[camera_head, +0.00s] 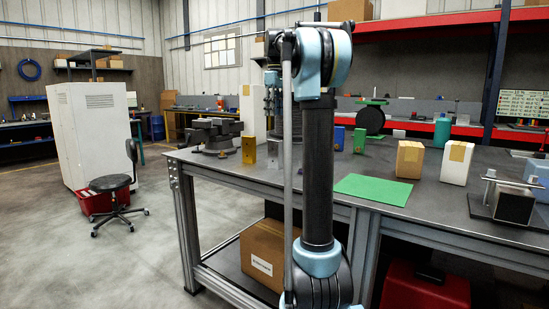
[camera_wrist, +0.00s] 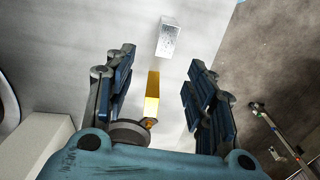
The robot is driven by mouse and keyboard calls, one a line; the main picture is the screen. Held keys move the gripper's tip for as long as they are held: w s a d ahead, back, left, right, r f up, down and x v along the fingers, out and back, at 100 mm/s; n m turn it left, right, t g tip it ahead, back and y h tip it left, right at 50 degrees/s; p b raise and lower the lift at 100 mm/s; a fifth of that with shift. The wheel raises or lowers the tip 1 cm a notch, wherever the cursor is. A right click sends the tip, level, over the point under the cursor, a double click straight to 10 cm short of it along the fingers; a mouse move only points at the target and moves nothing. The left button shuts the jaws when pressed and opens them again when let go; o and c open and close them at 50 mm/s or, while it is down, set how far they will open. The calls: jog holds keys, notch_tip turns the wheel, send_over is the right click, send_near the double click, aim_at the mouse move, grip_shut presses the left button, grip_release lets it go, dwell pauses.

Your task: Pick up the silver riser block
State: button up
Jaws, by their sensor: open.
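The silver riser block (camera_wrist: 170,38) is a small speckled grey-silver block in the upper middle of the wrist view. In the head view the silver block (camera_head: 273,153) stands on the table's left part, just left of my arm. A yellow block (camera_wrist: 152,95) lies nearer to my gripper in the wrist view; it also shows in the head view (camera_head: 248,150). My gripper (camera_wrist: 160,60) is open and empty, its fingers apart at left and right. The silver block appears beyond the fingertips, not touching them. My arm hides part of the table in the head view.
The grey table (camera_head: 420,210) bears a green mat (camera_head: 372,188), a cardboard box (camera_head: 410,159), a white container (camera_head: 457,163) and a metal fixture (camera_head: 512,203). A dark vise-like machine (camera_head: 214,134) stands behind the blocks. A stool (camera_head: 111,183) stands left on the floor.

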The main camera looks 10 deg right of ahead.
aim_at(275, 140)
notch_tip(275, 140, down, 8)
jog(key=shift+a+f, duration=0.15)
jog(key=shift+f, duration=0.1)
jog(key=f, duration=0.2)
jog(key=s+f, duration=0.1)
jog(key=f, duration=0.1)
jog(key=shift+s+f, duration=0.1)
jog(key=shift+s, duration=0.05)
jog(key=shift+f, duration=0.55)
jog(key=shift+c, duration=0.6)
grip_shut()
